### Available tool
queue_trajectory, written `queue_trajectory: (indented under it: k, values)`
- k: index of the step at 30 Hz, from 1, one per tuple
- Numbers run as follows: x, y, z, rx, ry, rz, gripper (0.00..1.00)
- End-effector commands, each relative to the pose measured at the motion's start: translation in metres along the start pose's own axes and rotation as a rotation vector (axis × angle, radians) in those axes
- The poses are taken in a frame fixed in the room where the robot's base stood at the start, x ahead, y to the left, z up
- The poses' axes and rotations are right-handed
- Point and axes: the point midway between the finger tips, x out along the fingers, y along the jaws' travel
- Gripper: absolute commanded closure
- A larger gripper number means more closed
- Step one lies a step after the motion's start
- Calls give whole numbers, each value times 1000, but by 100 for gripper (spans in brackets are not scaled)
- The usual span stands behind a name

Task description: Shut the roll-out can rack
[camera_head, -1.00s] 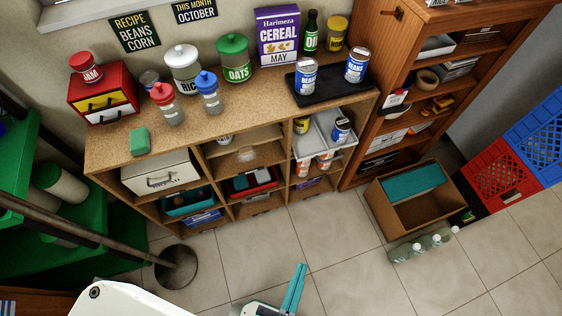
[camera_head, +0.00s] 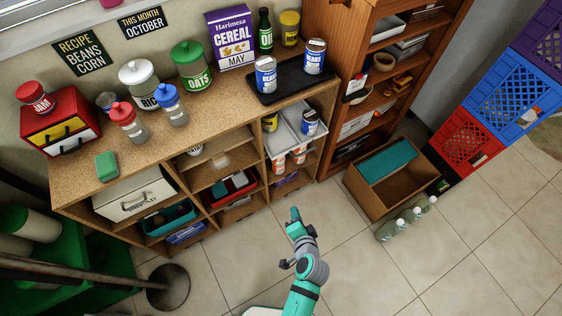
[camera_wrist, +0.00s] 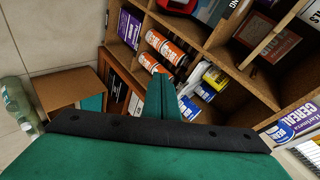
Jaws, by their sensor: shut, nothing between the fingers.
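The can rack (camera_head: 284,143) is a pale two-level rack in the right-hand upper bay of the wooden cubby unit (camera_head: 258,186). It stands out past the front of the bay. A yellow can (camera_head: 270,122) and a blue can (camera_head: 309,121) are on its upper level. Orange-and-white cans (camera_head: 298,155) are low at its front. My gripper (camera_head: 294,214) is shut and empty, in front of and below the rack, apart from it in the head view. In the wrist view, the closed fingers (camera_wrist: 161,97) overlap the cans; contact cannot be told there.
Beans cans stand on a black tray (camera_head: 262,97) above the rack. A brown box (camera_head: 405,198) and clear bottles (camera_head: 403,224) are on the floor to the right, with crates (camera_head: 470,140) beyond. A dark round pole base (camera_head: 168,287) is at left. Floor before the unit is open.

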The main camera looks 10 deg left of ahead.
Motion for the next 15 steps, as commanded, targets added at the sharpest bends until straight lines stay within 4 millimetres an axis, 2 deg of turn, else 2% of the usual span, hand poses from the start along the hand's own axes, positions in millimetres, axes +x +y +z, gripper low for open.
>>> queue_trajectory:
  k: [1, 6, 10, 15]
  values:
    - [15, -10, -13, 43, -29, -24, 100]
    - [44, -39, -41, 168, -150, -94, 100]
    - [54, -58, -56, 221, -221, -133, 100]
    - [58, -70, -65, 251, -267, -158, 100]
